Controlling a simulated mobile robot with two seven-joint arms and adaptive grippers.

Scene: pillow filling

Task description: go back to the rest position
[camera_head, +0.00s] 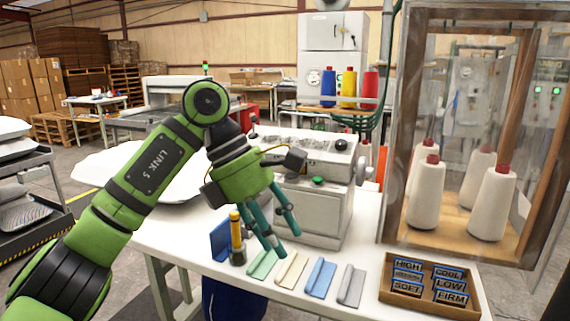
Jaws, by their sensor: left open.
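My left arm comes in from the left, green and black, and ends in my left gripper (286,243). Its teal fingers point down and are apart, with nothing seen between them. The fingertips are over the table (352,222) in front of the grey-white machine (320,205), close in the picture to the green strip (264,264) and beige strip (292,269). I cannot tell their height above the strips. The gripper hides part of the machine. My right gripper is not in view.
A blue strip (320,276) and a grey strip (351,286) lie to the right. A tray (452,308) holds several labelled tags. A yellow-topped tool (236,240) stands left. A framed case (392,165) with white cones (491,205) stands right. A white pillow (105,170) lies behind my arm.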

